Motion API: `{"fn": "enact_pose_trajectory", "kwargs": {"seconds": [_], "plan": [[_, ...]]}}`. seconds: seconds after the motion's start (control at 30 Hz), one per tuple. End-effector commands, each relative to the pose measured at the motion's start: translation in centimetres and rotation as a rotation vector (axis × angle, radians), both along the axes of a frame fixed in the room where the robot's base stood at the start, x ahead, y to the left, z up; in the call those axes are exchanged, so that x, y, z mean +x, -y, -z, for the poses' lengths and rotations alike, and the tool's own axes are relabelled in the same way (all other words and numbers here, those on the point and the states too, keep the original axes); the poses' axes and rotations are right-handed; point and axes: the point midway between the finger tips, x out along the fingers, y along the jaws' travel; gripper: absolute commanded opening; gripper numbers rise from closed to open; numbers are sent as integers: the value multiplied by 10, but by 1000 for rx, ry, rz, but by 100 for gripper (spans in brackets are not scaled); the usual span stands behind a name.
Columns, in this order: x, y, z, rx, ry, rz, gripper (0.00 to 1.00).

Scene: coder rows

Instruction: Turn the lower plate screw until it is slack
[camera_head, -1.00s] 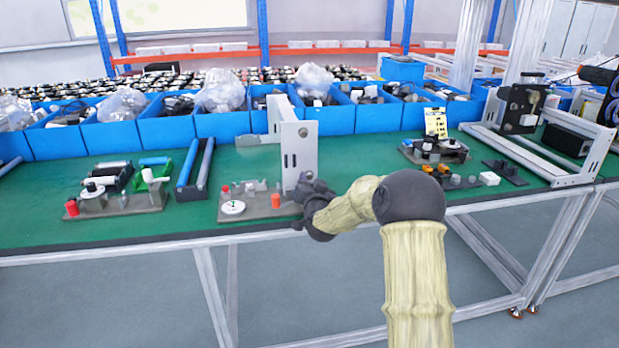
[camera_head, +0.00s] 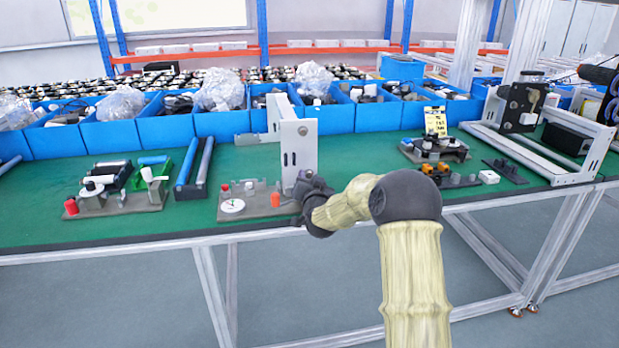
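An upright light-grey plate (camera_head: 299,150) with dark slots stands on a grey fixture base (camera_head: 255,210) near the front of the green bench. My gripper (camera_head: 301,190) is at the lower right part of this plate, close to its foot. The lower plate screw cannot be made out; my dark gripper covers that area. The gripper's fingers are too small and dark to show whether they are open or shut, or whether they touch a screw. My arm reaches in from the lower right.
The fixture base also carries a white dial (camera_head: 232,206) and a red-orange knob (camera_head: 275,200). A second fixture (camera_head: 115,203) stands to the left, beside a blue-rolled stand (camera_head: 194,170). Blue bins (camera_head: 222,125) line the back.

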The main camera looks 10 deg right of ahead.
Motion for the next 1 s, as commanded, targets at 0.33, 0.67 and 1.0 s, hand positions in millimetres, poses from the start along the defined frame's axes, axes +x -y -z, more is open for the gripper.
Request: {"fn": "enact_pose_trajectory", "kwargs": {"seconds": [0.33, 0.67, 1.0], "plan": [[0, 2, 1, 0, 1, 0, 35], [0, 1, 0, 0, 0, 0, 7], [-1, 2, 1, -184, -9, 1, 0]]}}
